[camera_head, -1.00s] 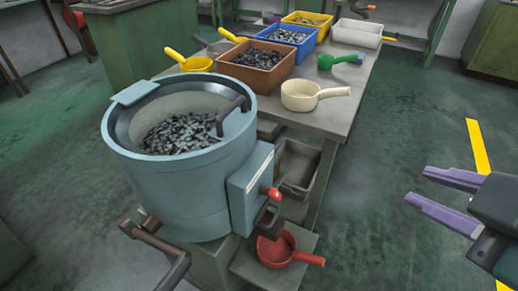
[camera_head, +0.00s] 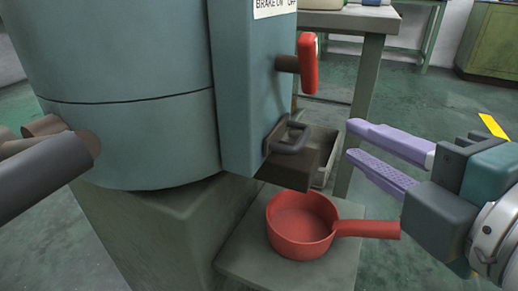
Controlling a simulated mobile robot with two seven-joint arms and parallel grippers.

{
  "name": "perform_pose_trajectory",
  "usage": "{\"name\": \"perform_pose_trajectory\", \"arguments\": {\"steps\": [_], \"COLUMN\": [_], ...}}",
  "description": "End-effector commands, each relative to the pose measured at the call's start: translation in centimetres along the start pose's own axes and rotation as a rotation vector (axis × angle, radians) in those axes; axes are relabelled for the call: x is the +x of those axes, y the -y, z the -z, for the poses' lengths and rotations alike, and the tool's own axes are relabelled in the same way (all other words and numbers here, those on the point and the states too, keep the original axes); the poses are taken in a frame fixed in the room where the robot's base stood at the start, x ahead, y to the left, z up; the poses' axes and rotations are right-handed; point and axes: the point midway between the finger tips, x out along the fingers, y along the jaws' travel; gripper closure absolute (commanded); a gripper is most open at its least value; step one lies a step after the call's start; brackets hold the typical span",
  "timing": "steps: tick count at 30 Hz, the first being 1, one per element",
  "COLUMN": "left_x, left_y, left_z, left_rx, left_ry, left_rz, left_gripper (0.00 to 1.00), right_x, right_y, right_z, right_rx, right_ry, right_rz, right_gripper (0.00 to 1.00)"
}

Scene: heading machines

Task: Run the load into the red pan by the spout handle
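The red pan (camera_head: 300,243) stands upright on a low shelf, its handle pointing right. Its visible inside looks empty. Just above and behind it, the grey spout (camera_head: 302,166) juts from the blue-grey machine (camera_head: 140,90), with a dark loop handle (camera_head: 290,138) on it. A red-knobbed lever (camera_head: 308,63) sits higher on the machine's side box. My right gripper (camera_head: 352,142) is open and empty, its purple fingers pointing left, right of the spout handle and apart from it. My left gripper is not in view. The load inside the machine is out of view.
The low shelf (camera_head: 245,258) under the pan joins a green pedestal (camera_head: 150,235). A dark crank arm (camera_head: 50,160) sticks out at the left of the machine. A grey tray stands behind the spout. A table (camera_head: 350,18) is behind. The floor at right is open.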

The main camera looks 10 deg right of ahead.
Motion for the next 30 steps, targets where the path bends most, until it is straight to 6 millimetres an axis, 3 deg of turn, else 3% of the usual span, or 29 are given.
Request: {"name": "perform_pose_trajectory", "arguments": {"steps": [1,5,11,24,30], "left_x": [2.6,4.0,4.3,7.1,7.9], "left_y": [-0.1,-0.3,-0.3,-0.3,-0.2], "left_z": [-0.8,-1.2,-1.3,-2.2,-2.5], "left_rx": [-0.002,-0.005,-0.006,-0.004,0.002], "left_ry": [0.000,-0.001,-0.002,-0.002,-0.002], "left_rz": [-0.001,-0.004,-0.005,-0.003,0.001], "left_gripper": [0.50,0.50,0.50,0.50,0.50], "right_x": [0.6,0.9,1.8,8.5,10.4], "right_y": [2.4,3.4,3.3,3.1,3.0], "right_z": [0.4,0.9,1.0,1.2,1.3], "right_rx": [-0.025,-0.068,-0.085,-0.081,-0.081], "right_ry": [-0.009,-0.025,-0.029,-0.028,-0.029], "right_rz": [-0.015,-0.039,-0.050,-0.049,-0.047], "right_gripper": [0.73,0.73,0.73,0.73,0.73]}}
